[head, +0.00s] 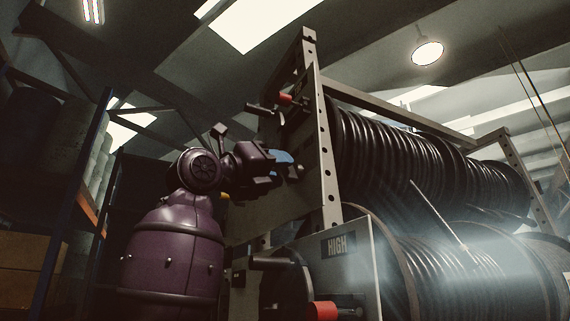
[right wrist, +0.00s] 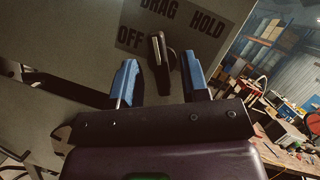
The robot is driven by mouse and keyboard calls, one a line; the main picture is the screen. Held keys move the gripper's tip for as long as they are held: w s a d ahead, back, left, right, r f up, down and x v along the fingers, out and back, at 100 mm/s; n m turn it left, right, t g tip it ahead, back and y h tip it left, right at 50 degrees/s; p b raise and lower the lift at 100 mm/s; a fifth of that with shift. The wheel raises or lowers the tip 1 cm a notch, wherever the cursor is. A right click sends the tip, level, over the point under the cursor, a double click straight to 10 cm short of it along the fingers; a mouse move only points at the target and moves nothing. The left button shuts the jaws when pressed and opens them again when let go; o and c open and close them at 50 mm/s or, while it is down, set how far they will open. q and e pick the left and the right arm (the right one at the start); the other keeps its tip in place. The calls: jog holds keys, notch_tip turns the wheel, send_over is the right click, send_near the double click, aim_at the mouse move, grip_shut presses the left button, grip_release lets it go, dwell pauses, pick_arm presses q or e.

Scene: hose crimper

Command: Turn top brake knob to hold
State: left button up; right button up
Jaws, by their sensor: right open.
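The top brake knob (right wrist: 158,56) is black with a raised grip bar, on a pale panel marked OFF, DRAG and HOLD (right wrist: 207,26). Its bar stands nearly upright, with its upper end towards DRAG. My right gripper (right wrist: 160,66) is open, with one blue finger on each side of the knob. A gap shows between each finger and the bar, so I see no grip on it. In the head view the right gripper (head: 290,164) is at the side of the reel frame, and the knob is mostly hidden there. My left gripper is not in view.
Large hose reels (head: 400,150) fill the rack on the right. A cluttered workbench (right wrist: 295,160) stands at right in the wrist view.

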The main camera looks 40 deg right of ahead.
jog(key=shift+x, duration=1.15)
jog(key=c, duration=0.6)
jog(key=shift+m, duration=0.6)
jog(key=m+g, duration=0.2)
jog(key=m, duration=0.1)
jog(key=m+g, duration=0.2)
jog(key=m, duration=0.1)
jog(key=shift+s+r+m, duration=0.1)
jog(key=shift+m, duration=0.3)
jog(key=m+g+y, duration=0.1)
jog(key=m, duration=0.2)
jog(key=m+g, duration=0.2)
jog(key=m, duration=0.1)
jog(key=m+g+y, duration=0.1)
jog(key=m, duration=0.2)
jog(key=shift+s+a+y, duration=0.1)
jog(key=shift+y, duration=0.2)
jog(key=shift+m+g, duration=0.3)
jog(key=shift+m, duration=0.1)
